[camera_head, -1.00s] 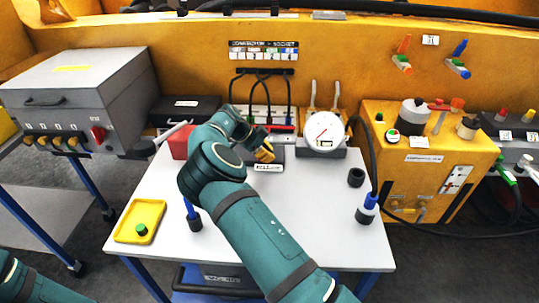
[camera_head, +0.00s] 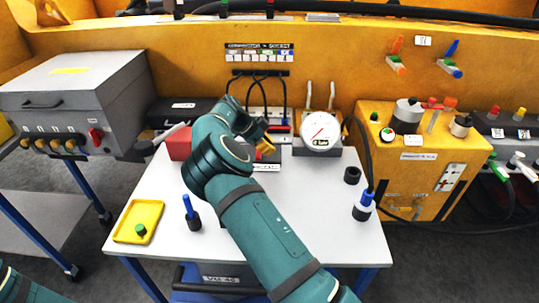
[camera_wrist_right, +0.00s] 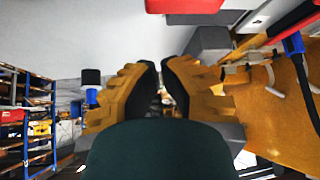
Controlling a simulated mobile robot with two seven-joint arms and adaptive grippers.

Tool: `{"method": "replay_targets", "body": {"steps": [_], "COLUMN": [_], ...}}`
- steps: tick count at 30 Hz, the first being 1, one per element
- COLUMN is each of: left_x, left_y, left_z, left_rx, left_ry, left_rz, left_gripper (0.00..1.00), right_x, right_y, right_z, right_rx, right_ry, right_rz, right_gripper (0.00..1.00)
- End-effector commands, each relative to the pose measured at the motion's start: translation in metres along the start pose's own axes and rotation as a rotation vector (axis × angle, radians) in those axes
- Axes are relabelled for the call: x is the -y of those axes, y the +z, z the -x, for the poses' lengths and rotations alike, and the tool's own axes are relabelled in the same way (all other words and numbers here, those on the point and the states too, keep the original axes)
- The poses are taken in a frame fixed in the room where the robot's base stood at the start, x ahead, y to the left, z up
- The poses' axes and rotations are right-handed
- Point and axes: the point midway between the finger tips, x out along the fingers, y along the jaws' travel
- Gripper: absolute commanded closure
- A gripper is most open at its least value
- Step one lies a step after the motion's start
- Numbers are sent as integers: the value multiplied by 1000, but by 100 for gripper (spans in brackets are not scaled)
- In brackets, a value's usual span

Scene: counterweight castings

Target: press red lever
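An orange-red lever (camera_head: 397,44) stands tilted on the yellow wall at the upper right, left of a blue lever (camera_head: 453,48). A smaller red switch (camera_head: 96,135) is on the grey cabinet at the left. I cannot tell which is meant. My right gripper (camera_head: 266,145) is over the back of the white table, in front of the socket board, apart from both. Its yellow fingers show in the right wrist view (camera_wrist_right: 160,75), tips nearly together with nothing between them. The forearm hides part of the table. My left gripper is out of view.
The white table (camera_head: 310,220) bears a yellow tray (camera_head: 138,221), a red box (camera_head: 180,142), a round gauge (camera_head: 320,131) and blue-handled pegs (camera_head: 363,205). A yellow cabinet (camera_head: 420,165) stands to the right. Black cables hang at the socket board. The table's front right is mostly clear.

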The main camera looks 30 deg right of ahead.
Motion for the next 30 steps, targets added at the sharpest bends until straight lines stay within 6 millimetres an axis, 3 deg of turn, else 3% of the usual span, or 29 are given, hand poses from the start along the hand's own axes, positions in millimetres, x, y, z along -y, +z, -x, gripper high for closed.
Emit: {"method": "replay_targets", "body": {"steps": [3,10,30], "left_x": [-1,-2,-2], "left_y": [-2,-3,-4], "left_z": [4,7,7], "left_rx": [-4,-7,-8], "left_ry": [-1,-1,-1], "left_rz": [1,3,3], "left_gripper": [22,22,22], "right_x": [4,7,8], "right_y": [-2,-2,-2], "right_z": [25,53,59], "right_rx": [1,-1,-2], "right_ry": [0,3,5], "right_rz": [-2,-3,-3], "right_gripper": [100,100,100]}}
